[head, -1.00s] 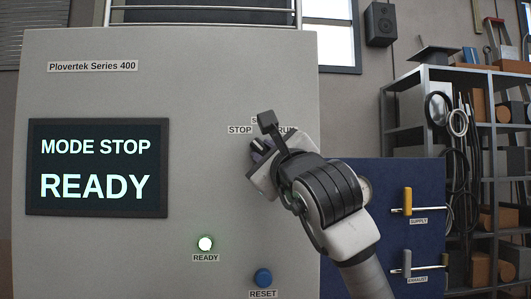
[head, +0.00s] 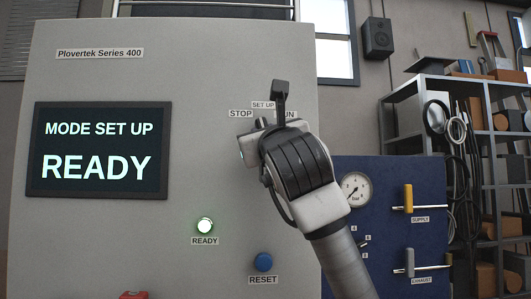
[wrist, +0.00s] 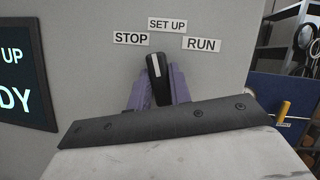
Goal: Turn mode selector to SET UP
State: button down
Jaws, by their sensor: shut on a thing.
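The mode selector (wrist: 157,80) is a black knob with a white line, on the grey machine panel. In the wrist view its white line points up, slightly left, toward the SET UP label (wrist: 168,25), between STOP (wrist: 130,38) and RUN (wrist: 201,44). My gripper (wrist: 158,92) is shut on the knob, with its purple fingers on either side. In the head view my gripper (head: 262,124) is at the panel and mostly hides the knob. The display (head: 97,150) reads MODE SET UP and READY.
A lit READY lamp (head: 205,226) and a blue RESET button (head: 263,262) lie below the selector. A red part (head: 133,295) shows at the bottom edge. A blue panel (head: 385,225) with a gauge and SUPPLY and EXHAUST handles stands to the right, before shelves.

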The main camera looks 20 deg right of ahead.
jog(key=shift+m+h+b, duration=1.2)
jog(key=shift+m+b, duration=0.3)
jog(key=shift+m, duration=0.9)
jog(key=c, duration=1.3)
grip_release()
jog(key=b+v, duration=0.5)
jog(key=v, duration=0.9)
jog(key=shift+a+r+b, duration=0.15)
jog(key=shift+r+b, duration=0.05)
jog(key=shift+b, duration=0.15)
